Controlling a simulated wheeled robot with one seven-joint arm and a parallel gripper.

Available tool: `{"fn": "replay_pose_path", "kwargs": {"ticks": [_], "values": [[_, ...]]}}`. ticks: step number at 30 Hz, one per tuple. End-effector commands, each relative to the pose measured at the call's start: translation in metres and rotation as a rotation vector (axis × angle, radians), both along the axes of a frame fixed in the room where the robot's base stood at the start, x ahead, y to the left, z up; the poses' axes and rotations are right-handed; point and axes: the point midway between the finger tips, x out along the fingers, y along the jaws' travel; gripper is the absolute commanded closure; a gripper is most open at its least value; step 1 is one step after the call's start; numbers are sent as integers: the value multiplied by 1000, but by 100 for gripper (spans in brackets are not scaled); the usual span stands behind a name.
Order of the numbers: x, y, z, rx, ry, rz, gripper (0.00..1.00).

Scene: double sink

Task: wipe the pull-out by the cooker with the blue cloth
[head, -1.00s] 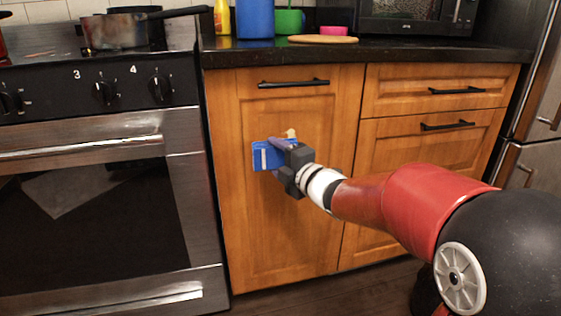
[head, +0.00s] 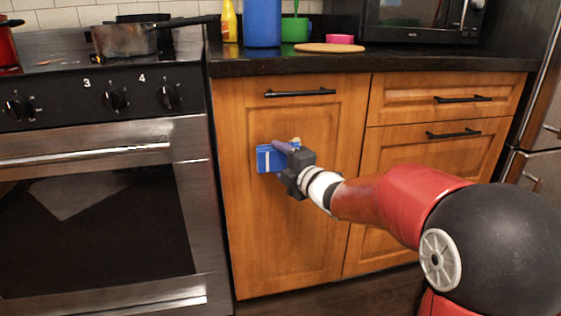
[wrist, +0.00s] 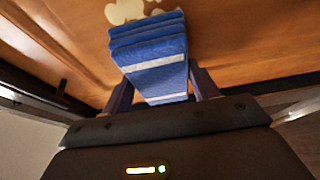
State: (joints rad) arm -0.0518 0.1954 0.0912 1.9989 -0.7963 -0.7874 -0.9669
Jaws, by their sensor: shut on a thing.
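The pull-out by the cooker (head: 250,235) is a tall wooden front, closed, with a dark bar handle (head: 300,92) at its top. My gripper (head: 285,160) is in front of its upper middle, below the handle. It is shut on the blue cloth (head: 266,159), a folded block with a white stripe. The cloth is at the panel; I cannot tell for certain whether it touches. In the wrist view the cloth (wrist: 150,52) sits between the two fingers. A pale cream stain (wrist: 126,10) shows on the wood just beyond it, partly hidden by the cloth.
The cooker (head: 90,215) stands directly left, with knobs and a bar handle facing out. Drawers with dark handles (head: 462,99) are on the right, behind my arm. The dark counter (head: 400,62) above holds bottles, a round board and a microwave.

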Motion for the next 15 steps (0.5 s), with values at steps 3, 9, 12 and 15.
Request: {"fn": "replay_pose_path", "kwargs": {"ticks": [3, 9, 12, 15], "values": [[2, 1, 0, 0, 0, 0, 59], [6, 2, 0, 0, 0, 0, 59], [8, 2, 0, 0, 0, 0, 59], [10, 3, 0, -1, 1, 0, 59]]}}
